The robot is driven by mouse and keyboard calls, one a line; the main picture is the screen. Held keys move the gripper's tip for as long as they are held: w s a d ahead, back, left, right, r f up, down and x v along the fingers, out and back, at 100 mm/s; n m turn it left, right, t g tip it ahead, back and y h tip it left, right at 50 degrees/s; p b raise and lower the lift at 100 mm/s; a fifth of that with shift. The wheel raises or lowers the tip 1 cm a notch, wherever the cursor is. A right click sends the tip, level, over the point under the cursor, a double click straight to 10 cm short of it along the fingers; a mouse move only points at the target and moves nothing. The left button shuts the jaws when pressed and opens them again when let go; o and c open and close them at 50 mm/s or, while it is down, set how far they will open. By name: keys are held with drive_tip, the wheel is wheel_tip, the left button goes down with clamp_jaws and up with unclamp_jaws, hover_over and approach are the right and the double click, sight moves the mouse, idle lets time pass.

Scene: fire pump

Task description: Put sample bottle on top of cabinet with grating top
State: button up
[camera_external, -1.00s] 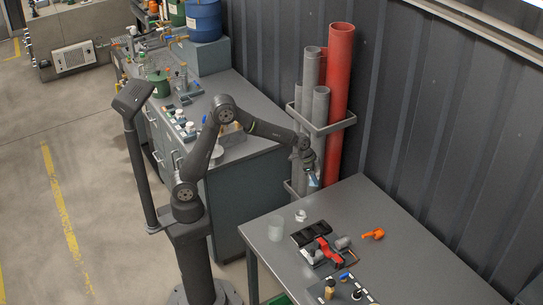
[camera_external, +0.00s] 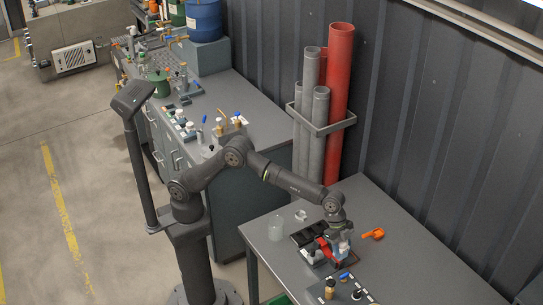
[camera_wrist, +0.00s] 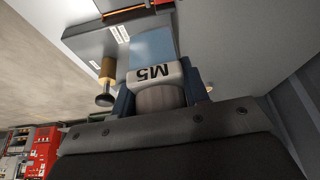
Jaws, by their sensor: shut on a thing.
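A sample bottle with a blue body and a white band marked M5 (camera_wrist: 152,48) is between my fingers in the wrist view. My gripper (camera_wrist: 157,98) is shut on it at the grey end. In the external view my gripper (camera_external: 342,236) is low over the front table, beside a red-handled part, with the light-blue bottle (camera_external: 343,248) just below it. I cannot tell whether the bottle touches anything there. A ribbed, grating-like top (camera_external: 150,44) shows small at the far end of the cabinet row, at upper left. Its details are unclear.
The front table (camera_external: 430,265) holds an orange part (camera_external: 373,234), a clear cup (camera_external: 276,228), a white ring (camera_external: 300,215) and a dark board with small parts. The cabinet worktop (camera_external: 240,97) carries several small bottles. Red and grey pipes (camera_external: 340,90) stand behind my arm.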

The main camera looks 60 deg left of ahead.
drive_tip(key=s+d, duration=0.3)
drive_tip(key=s, duration=0.1)
drive_tip(key=shift+m, duration=0.4)
drive_tip(key=w+f, duration=0.2)
drive_tip(key=w, duration=0.1)
drive_tip(key=w+f, duration=0.2)
drive_tip(key=w, duration=0.2)
drive_tip(key=w+f, duration=0.2)
drive_tip(key=w, duration=0.2)
drive_tip(key=shift+w+f, duration=0.15)
drive_tip(key=shift+w, duration=0.05)
drive_tip(key=shift+a+f, duration=0.1)
drive_tip(key=shift+f, duration=1.9)
drive_tip(key=shift+f, duration=0.2)
drive_tip(key=o, duration=0.7)
drive_tip(key=shift+o, duration=0.2)
drive_tip(key=v, duration=1.2)
drive_tip(key=shift+w+r, duration=0.2)
drive_tip(key=shift+w, duration=0.05)
